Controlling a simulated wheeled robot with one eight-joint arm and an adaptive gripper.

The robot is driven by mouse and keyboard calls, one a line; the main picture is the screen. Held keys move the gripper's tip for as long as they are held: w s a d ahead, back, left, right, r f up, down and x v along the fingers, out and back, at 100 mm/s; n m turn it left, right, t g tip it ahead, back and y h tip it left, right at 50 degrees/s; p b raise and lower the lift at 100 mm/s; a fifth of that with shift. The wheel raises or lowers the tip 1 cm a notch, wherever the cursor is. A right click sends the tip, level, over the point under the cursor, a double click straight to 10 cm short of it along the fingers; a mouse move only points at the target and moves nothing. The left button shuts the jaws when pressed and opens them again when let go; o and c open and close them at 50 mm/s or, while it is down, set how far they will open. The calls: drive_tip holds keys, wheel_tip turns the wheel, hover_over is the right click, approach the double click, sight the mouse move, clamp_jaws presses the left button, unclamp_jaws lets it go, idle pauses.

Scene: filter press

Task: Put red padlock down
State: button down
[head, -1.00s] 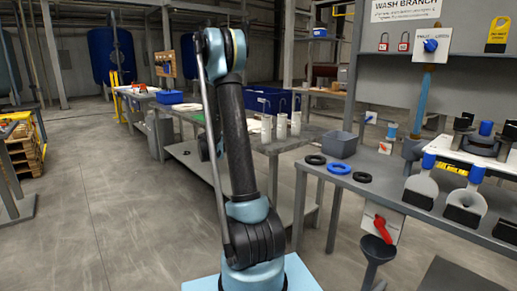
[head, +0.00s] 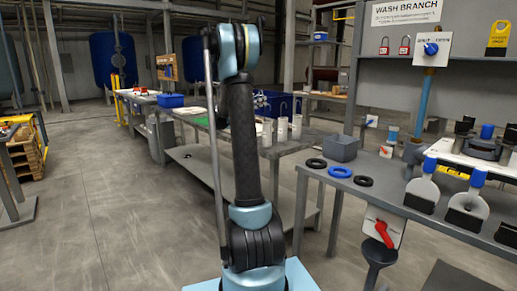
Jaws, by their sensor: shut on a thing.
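Two red padlocks, one on the left (head: 385,46) and one on the right (head: 405,46), hang on the grey panel at the upper right. No red padlock shows in a grip. My arm stands upright in the middle of the view, and its upper joint is near the top edge. My gripper cannot be made out; the arm hides what lies behind it. A small dark shape shows just right of the arm in front of the blue bin, but I cannot tell what it is.
The grey bench (head: 330,178) at right holds black rings, a blue ring (head: 340,172), a grey box (head: 343,148) and blue-topped fittings. A red lever (head: 384,234) is below. White cylinders (head: 282,128) stand on the table behind.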

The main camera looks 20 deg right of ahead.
wheel_tip(320, 180, down, 23)
drive_tip(key=shift+f, duration=0.2)
idle(0.5)
drive_tip(key=shift+s+f, duration=0.15)
drive_tip(key=shift+f, duration=0.25)
drive_tip(key=shift+s, duration=0.15)
drive_tip(key=c, duration=1.1)
unclamp_jaws()
